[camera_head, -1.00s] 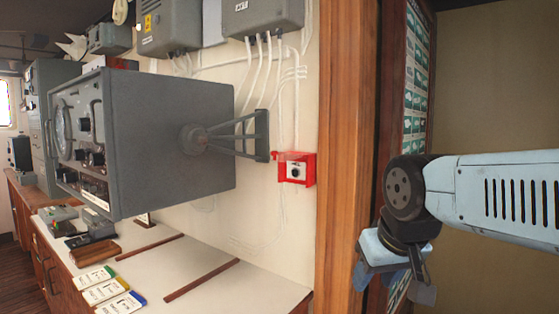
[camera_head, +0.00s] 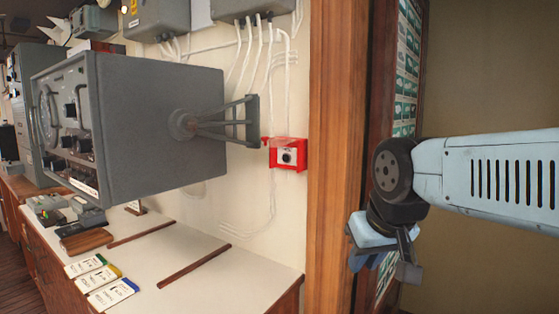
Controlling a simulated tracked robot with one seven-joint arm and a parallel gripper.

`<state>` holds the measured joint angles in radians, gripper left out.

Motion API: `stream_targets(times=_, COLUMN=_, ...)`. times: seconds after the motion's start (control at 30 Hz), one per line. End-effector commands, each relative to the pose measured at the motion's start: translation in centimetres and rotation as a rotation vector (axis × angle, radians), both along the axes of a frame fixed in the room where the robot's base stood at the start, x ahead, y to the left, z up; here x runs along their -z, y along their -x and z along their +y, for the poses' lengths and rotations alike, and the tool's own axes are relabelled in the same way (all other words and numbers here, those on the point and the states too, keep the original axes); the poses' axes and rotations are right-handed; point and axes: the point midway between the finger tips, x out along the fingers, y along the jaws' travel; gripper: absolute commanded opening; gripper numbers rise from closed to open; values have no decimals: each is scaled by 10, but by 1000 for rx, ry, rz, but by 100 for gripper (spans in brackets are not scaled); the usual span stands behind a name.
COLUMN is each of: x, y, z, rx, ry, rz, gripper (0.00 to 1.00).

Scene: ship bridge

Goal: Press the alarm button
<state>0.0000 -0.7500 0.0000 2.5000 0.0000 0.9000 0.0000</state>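The alarm button (camera_head: 287,157) is a dark round knob on a white plate inside a small red box (camera_head: 301,146). The box is fixed to the cream wall, just left of the wooden door post. My gripper (camera_head: 377,264) hangs at the end of my light blue arm, right of the box and lower in the picture, in front of the post and doorway side. It is well apart from the button. Its fingers are small and seen at an angle, so I cannot tell how far apart they are. I see nothing held in it.
A large grey radar console (camera_head: 150,125) juts from the wall on a bracket, left of the button. A white-topped counter (camera_head: 180,255) with coloured-edge cards runs below. The wooden post (camera_head: 335,200) stands between the button and my arm.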

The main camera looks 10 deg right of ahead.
Motion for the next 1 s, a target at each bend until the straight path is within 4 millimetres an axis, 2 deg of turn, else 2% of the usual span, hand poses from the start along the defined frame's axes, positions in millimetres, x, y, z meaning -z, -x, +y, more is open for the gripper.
stream_targets(times=0.03, x=0, y=0, z=0, rx=0, ry=0, rz=0, gripper=17)
stream_targets(times=0.2, x=0, y=0, z=0, rx=0, ry=0, rz=0, gripper=0)
stream_targets(times=1.0, x=0, y=0, z=0, rx=0, ry=0, rz=0, gripper=0)
